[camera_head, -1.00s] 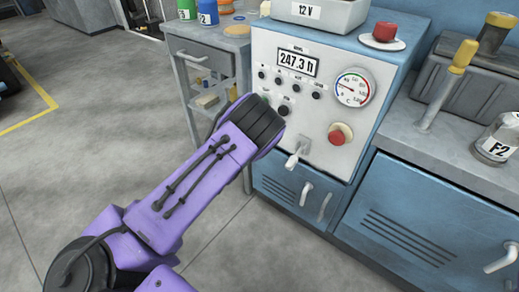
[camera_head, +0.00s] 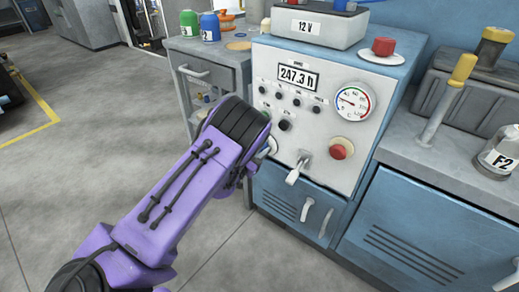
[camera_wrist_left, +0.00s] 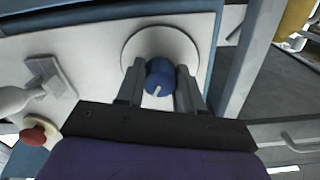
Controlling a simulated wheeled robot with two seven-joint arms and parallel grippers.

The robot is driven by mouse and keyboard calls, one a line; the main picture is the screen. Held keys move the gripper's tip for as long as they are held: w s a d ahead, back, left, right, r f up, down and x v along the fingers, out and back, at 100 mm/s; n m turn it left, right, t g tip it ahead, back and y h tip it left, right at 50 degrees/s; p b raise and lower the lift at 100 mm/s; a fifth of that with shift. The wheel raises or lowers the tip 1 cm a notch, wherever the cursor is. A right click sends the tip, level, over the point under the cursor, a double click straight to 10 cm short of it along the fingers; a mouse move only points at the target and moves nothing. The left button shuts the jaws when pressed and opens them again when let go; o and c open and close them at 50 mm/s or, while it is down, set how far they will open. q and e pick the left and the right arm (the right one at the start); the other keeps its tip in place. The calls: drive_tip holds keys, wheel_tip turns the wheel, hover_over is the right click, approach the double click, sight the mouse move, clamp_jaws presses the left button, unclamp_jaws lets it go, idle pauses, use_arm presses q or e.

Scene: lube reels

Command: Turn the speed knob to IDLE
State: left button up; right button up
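The speed knob (camera_wrist_left: 160,76) is blue with a white pointer mark and sits on a round white dial (camera_wrist_left: 134,47) in the left wrist view. My left gripper (camera_wrist_left: 160,84) has one finger on each side of it. The fingers are very close to its sides; whether they touch it I cannot tell. In the head view my left gripper's dark end (camera_head: 238,124) is low at the left edge of the white control panel (camera_head: 335,128) and hides the knob. The dial's lettering, including IDLE, is not readable. My right gripper is not in view.
A lever (camera_head: 297,168) and a red button (camera_head: 340,149) are right of my left gripper on the panel. Above are small black knobs, a 247.3 h display (camera_head: 298,77) and a round gauge (camera_head: 353,101). A grey cart (camera_head: 205,75) stands left.

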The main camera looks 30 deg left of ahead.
use_arm(q)
drive_tip(key=shift+c, duration=0.6)
drive_tip(key=shift+r+n+p, duration=0.15)
drive_tip(key=shift+n+p, duration=0.9)
drive_tip(key=shift+n, duration=0.15)
drive_tip(key=n+p, duration=0.1)
drive_tip(key=n, duration=0.1)
drive_tip(key=shift+n+p, duration=0.3)
drive_tip(key=shift+n, duration=0.1)
drive_tip(key=n+p, duration=0.1)
drive_tip(key=n, duration=0.2)
drive_tip(key=shift+p, duration=0.35)
drive_tip(key=shift+n+p, duration=0.5)
drive_tip(key=shift+n, duration=1.3)
drive_tip(key=shift+f, duration=0.2)
drive_tip(key=o, duration=1)
